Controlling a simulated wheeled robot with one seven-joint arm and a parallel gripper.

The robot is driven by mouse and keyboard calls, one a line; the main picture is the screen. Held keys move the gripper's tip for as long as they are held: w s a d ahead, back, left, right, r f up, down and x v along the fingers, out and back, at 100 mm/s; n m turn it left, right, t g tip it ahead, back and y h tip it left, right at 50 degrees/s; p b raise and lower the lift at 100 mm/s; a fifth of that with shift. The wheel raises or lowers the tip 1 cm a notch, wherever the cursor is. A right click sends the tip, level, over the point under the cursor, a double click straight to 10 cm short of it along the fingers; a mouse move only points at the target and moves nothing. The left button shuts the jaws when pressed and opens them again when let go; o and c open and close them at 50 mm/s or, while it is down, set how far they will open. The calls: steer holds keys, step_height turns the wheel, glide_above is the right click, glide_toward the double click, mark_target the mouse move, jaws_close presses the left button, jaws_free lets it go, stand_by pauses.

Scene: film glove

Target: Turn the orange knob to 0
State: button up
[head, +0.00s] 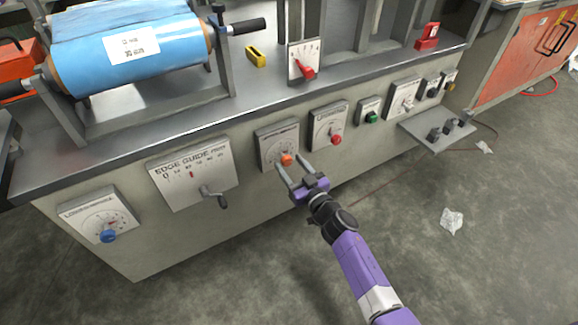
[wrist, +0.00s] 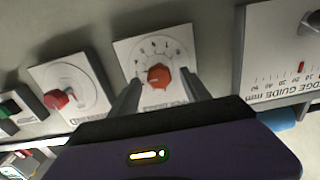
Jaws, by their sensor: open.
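The orange knob (head: 286,159) sits on a pale square dial plate (head: 271,139) on the front of the machine. In the wrist view the orange knob (wrist: 158,77) shows on its plate (wrist: 128,50), with dial marks around it too small to read. My gripper (head: 291,165) is open in front of the plate. In the wrist view my gripper's two fingers (wrist: 158,88) reach up on either side of the knob. I cannot tell whether they touch it. Where the knob points is not clear.
To the right, a dial with a red knob (head: 336,139) sits close by, then a green knob (head: 373,117). To the left is the edge guide panel (head: 193,172) with a crank, then a blue knob (head: 108,236). A small shelf (head: 440,131) juts out at right. The floor in front is mostly clear.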

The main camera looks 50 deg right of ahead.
steer(key=shift+w+d, duration=0.2)
steer(key=shift+w, duration=0.35)
jaws_close()
